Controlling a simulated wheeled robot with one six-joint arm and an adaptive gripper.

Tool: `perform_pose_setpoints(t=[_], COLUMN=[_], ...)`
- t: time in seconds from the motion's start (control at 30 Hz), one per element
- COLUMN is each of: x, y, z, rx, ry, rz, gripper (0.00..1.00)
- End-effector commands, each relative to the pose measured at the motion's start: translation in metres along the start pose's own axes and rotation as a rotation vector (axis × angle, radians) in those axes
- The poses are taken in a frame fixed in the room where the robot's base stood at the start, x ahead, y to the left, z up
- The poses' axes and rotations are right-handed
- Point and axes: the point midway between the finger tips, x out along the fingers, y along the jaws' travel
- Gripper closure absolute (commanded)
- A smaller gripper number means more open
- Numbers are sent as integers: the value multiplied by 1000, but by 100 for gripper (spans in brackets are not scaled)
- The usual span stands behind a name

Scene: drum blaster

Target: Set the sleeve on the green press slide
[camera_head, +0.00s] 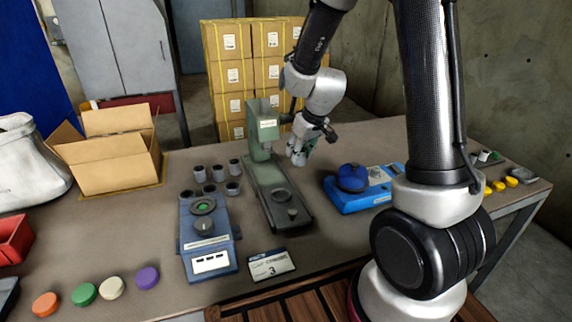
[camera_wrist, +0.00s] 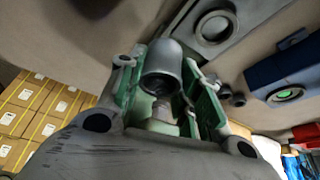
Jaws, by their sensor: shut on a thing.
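The green press (camera_head: 264,128) stands mid-table, with its long grey-green slide bed (camera_head: 268,187) reaching toward the front and a round seat near the front end. My gripper (camera_head: 299,152) is just right of the press column, above the table. In the wrist view its green-padded fingers (camera_wrist: 163,90) are shut on a grey, hollow sleeve (camera_wrist: 163,60). The sleeve is hard to make out in the head view. Part of the bed with a round seat (camera_wrist: 215,27) shows beyond the sleeve in the wrist view, apart from it.
Several dark sleeves (camera_head: 215,173) stand behind a blue fixture (camera_head: 207,242) left of the press. A bright blue device (camera_head: 363,187) sits to the right. A number card (camera_head: 271,264), coloured discs (camera_head: 84,293) and an open carton (camera_head: 112,160) are also on the table.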

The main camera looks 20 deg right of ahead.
Motion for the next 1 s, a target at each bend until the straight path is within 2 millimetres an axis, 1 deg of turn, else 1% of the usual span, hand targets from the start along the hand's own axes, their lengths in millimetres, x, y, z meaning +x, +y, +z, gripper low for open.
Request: perform_pose_setpoints(t=[0.07, 0.17, 0.27, 0.4, 0.5, 0.67, 1.0], x=[3, 6, 10, 13, 14, 22, 55], y=[-5, -19, -37, -66, -81, -86, -85], z=[7, 15, 21, 21, 19, 21, 35], rx=[-86, -228, -390, -615, -723, -761, -757], ry=[0, 1, 0, 0, 0, -1, -2], rz=[-38, -97, -164, -255, -298, -314, -314], gripper=[98, 98, 98, 98, 98, 98, 98])
